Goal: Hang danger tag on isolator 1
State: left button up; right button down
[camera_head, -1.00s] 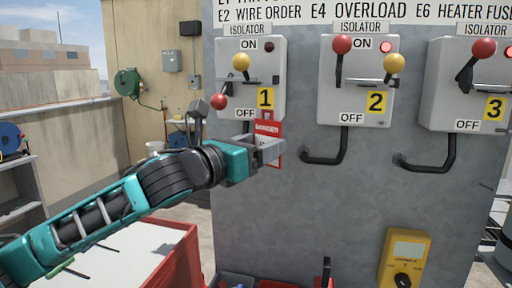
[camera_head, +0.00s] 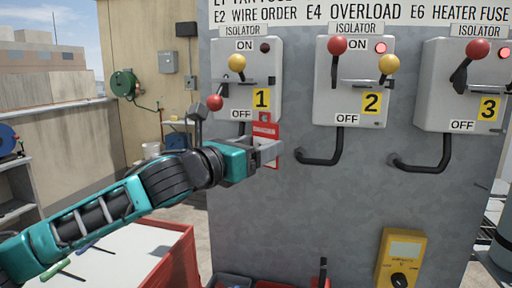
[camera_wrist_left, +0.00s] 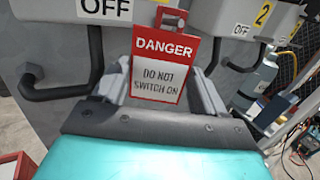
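Isolator 1 (camera_head: 226,88) is a grey box on the panel with a yellow number 1 label. Its red-knobbed lever (camera_head: 215,102) points down beside OFF; its yellow knob (camera_head: 236,62) is up and its lamp (camera_head: 265,47) is dark. My left gripper (camera_head: 270,152) is shut on the red and white danger tag (camera_head: 265,131), held upright at the box's lower right edge. In the left wrist view the tag (camera_wrist_left: 160,72) faces me between the fingers, its red top loop before the box. I cannot tell whether the loop touches anything. My right gripper is out of view.
Isolator 2 (camera_head: 326,100) and isolator 3 (camera_head: 430,105), with lit red lamps, stand to the right. Black conduits (camera_head: 322,161) bend out below them. A yellow meter (camera_head: 404,256) is on the lower panel. A red-sided table (camera_head: 180,268) stands at lower left.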

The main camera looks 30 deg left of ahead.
pick_arm(q)
jog(key=o, duration=0.5)
jog(key=shift+s, duration=0.1)
jog(key=shift+b+v, duration=6.15)
jog(key=shift+v, duration=0.25)
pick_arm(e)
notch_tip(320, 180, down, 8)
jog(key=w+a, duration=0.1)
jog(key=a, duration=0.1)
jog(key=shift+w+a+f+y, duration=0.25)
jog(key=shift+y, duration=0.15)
